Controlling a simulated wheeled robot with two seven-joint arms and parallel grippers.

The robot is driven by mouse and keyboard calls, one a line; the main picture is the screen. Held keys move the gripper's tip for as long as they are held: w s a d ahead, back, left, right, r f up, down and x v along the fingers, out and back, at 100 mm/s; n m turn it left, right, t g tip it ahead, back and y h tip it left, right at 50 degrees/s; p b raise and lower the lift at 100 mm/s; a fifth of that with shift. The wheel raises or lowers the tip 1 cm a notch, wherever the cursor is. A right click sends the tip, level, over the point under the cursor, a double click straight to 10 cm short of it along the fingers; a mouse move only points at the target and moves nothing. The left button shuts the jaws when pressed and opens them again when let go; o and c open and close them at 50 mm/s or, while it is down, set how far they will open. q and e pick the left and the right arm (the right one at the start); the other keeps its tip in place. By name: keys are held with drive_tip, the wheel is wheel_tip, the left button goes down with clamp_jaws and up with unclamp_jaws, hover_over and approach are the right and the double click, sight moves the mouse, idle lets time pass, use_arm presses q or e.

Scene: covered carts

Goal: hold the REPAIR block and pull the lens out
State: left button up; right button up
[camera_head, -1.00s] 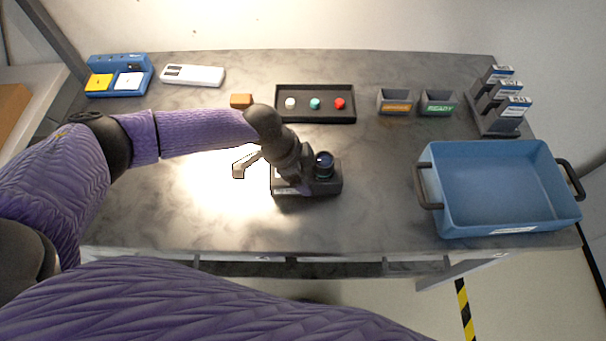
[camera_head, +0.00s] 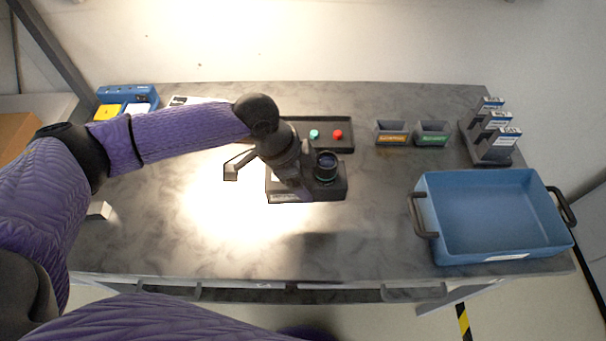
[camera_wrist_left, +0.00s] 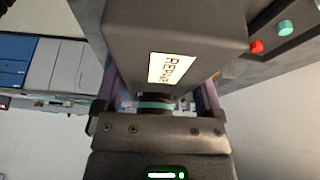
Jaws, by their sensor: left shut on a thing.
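The REPAIR block (camera_head: 336,190) is a dark block with a pale label. My left gripper (camera_head: 296,188) is shut on the block's left part, beside the lens. In the left wrist view the block (camera_wrist_left: 205,25) fills the upper middle, with its REPAIR label readable. A dark round part with a teal band shows below it. My right gripper is in neither view.
A black tray (camera_head: 345,149) with teal and red pieces lies behind the block. Two small labelled bins (camera_head: 391,127) (camera_head: 432,127) and a rack (camera_head: 490,157) stand at the back right. A blue crate (camera_head: 428,200) is at right. The front middle of the table (camera_head: 230,250) is clear.

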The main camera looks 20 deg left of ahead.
use_arm(q)
drive_tip(key=shift+f+b, duration=2.7)
drive_tip(key=shift+f, duration=2.25)
drive_tip(key=o, duration=1)
